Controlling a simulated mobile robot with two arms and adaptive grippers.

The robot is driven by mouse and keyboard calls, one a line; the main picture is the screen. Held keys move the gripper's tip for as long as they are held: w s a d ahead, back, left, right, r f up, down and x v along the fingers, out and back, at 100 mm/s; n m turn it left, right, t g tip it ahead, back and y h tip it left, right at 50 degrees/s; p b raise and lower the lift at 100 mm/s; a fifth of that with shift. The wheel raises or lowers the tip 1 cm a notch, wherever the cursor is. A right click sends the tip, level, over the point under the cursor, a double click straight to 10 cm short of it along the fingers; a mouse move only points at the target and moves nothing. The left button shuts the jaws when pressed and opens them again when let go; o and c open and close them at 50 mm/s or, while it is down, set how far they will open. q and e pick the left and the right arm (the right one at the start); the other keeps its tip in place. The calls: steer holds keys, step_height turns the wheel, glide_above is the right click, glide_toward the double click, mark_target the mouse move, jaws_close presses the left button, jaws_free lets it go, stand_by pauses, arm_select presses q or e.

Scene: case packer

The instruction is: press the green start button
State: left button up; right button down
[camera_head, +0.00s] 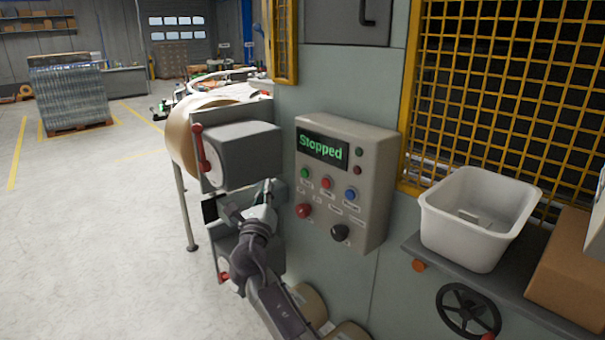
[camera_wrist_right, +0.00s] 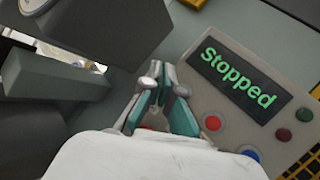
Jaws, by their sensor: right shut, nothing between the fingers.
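The control panel (camera_head: 345,180) is a grey box on the machine wall, its display (camera_head: 322,149) reading "Stopped" in green. The green start button (camera_head: 305,173) is at the left of the upper button row, beside a red button (camera_head: 327,183) and a blue button (camera_head: 350,194). My right gripper (camera_head: 269,187) is shut and empty, left of the panel and apart from the green button in the head view. In the right wrist view, the gripper fingers (camera_wrist_right: 160,72) point toward the panel's left edge. The green button cannot be made out there. My left gripper is not in view.
A larger red button (camera_head: 304,210) and a black knob (camera_head: 340,232) sit low on the panel. Grey roll-holder housings (camera_head: 240,155) stand close left of my gripper. A white bin (camera_head: 475,225) and yellow mesh guard (camera_head: 500,90) are right. Open floor lies left.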

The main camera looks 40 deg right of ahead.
mark_target(305, 173)
steer(key=d, duration=0.8)
steer(key=shift+w+d+b, duration=0.3)
steer(key=shift+w+d, duration=0.05)
steer(key=shift+d, duration=0.05)
steer(key=shift+d, duration=0.1)
stand_by(1.3)
steer(key=shift+d, duration=0.35)
steer(key=shift+d, duration=0.4)
stand_by(0.6)
steer(key=shift+a+p, duration=0.1)
steer(key=shift+p, duration=0.2)
steer(key=shift+a+p, duration=0.3)
steer(key=shift+a, duration=0.45)
